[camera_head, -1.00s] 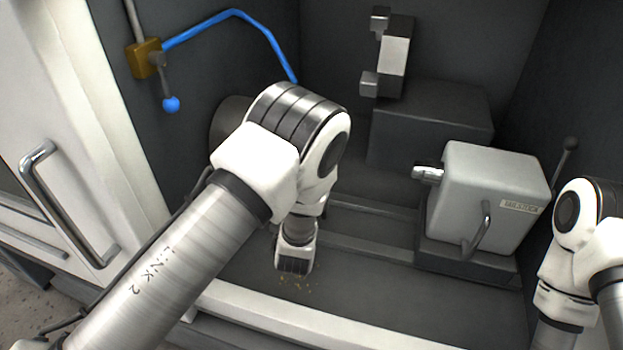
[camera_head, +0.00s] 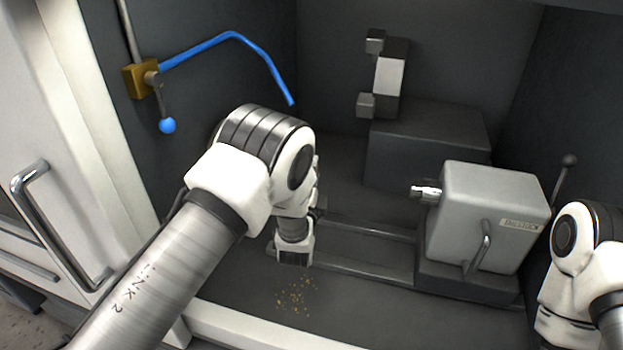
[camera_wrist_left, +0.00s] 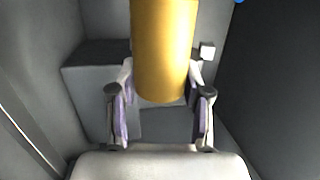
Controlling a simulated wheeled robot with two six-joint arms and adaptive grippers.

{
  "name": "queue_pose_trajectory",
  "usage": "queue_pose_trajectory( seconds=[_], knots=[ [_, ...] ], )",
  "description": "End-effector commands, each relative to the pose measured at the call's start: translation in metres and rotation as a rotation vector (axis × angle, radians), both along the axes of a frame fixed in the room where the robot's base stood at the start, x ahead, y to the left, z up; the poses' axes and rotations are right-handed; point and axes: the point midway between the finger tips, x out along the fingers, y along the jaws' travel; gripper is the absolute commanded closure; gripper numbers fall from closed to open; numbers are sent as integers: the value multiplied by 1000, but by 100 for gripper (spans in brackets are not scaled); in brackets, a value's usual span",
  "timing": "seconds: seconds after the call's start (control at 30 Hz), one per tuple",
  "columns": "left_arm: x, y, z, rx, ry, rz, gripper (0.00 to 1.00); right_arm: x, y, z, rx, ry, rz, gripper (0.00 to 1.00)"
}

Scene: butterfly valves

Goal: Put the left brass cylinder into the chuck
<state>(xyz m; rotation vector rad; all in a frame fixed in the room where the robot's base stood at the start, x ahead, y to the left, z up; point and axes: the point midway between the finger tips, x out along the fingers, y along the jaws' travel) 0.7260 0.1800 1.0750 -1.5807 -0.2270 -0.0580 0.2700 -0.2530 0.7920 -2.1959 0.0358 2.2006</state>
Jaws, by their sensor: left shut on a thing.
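A brass cylinder (camera_wrist_left: 165,50) fills the upper middle of the left wrist view, its far end cut off by the top edge. My left gripper (camera_wrist_left: 160,92) is shut on it, one finger on each side. In the head view my left arm reaches into the machine, and only a dark bit of the left gripper (camera_head: 318,208) shows beside the wrist. The cylinder cannot be made out there. The chuck is not visible in the head view; my arm covers the area by the left wall. My right gripper is out of view; only part of my right arm shows at the right edge.
A grey tailstock (camera_head: 490,215) stands on rails at the right. A dark block (camera_head: 425,150) with a tool post (camera_head: 388,78) is at the back. A blue hose (camera_head: 235,38) and a valve lever (camera_head: 162,105) are on the left wall. Brass-coloured chips (camera_head: 296,295) lie on the floor.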

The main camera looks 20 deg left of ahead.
Motion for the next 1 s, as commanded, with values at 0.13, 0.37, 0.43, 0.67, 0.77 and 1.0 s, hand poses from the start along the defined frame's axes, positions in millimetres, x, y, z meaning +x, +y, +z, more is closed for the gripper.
queue_pose_trajectory(
  seconds=[0.13,0.37,0.43,0.67,0.77,1.0],
  knots=[
    [0,12,4,0,-5,4,100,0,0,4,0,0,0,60],
    [1,29,4,0,-5,4,100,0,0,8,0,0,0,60],
    [1,33,2,1,-5,3,100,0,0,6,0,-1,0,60],
    [1,50,1,1,-5,4,100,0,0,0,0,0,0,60],
    [1,56,2,1,-5,3,100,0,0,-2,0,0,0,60],
    [2,68,3,0,-6,2,100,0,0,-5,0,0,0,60]
  ],
)
